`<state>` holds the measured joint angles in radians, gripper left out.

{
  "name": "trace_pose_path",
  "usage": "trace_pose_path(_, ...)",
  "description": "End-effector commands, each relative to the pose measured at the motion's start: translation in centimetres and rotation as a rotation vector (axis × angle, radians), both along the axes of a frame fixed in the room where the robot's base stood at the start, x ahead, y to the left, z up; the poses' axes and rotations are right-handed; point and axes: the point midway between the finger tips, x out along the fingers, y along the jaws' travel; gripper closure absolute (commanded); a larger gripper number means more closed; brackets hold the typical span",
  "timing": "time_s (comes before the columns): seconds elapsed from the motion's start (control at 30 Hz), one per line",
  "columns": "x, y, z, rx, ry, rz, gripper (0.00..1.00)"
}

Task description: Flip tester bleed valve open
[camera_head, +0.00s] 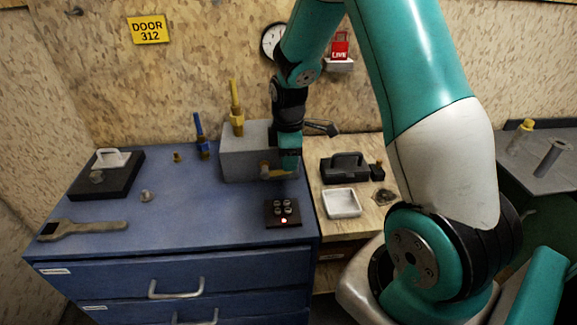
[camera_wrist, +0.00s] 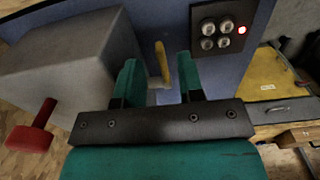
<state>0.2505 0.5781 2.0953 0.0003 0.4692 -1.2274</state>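The tester appears to be the grey box (camera_head: 240,150) on the blue bench; its grey side fills the left of the wrist view (camera_wrist: 70,70). A yellow lever (camera_wrist: 161,60) on a pale stem, apparently the bleed valve, stands beside the box's face. In the head view a brass-coloured part (camera_head: 265,167) shows there, partly hidden by my gripper. My gripper (camera_head: 284,170) is low at the box's right front. In the wrist view its teal fingers (camera_wrist: 158,68) are apart, with the lever between them. Whether either finger touches the lever I cannot tell.
A red handle (camera_wrist: 34,127) sticks out from the box in the wrist view. A black pad with knobs and a red light (camera_head: 283,213) lies in front. A white tray (camera_head: 342,203) and black case (camera_head: 345,167) are to the right.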

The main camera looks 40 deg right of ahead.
Motion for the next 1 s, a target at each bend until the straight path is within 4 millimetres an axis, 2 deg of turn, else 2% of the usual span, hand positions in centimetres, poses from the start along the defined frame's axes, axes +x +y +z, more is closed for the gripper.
trace_pose_path(0.1,-0.1,0.0,-1.8,0.001,0.003,0.000,0.65)
trace_pose_path(0.23,0.0,0.0,-3.0,0.001,0.002,0.000,0.65)
trace_pose_path(0.57,0.0,0.0,-3.4,0.000,-0.002,0.000,0.65)
trace_pose_path(0.6,0.0,0.0,-3.4,0.000,-0.002,0.000,0.67)
trace_pose_path(0.73,0.0,0.0,-3.4,0.000,-0.001,0.000,0.97)
trace_pose_path(0.77,0.0,0.0,-3.4,0.000,-0.001,0.000,1.00)
trace_pose_path(1.0,0.0,0.0,-3.4,-0.002,0.000,0.000,1.00)
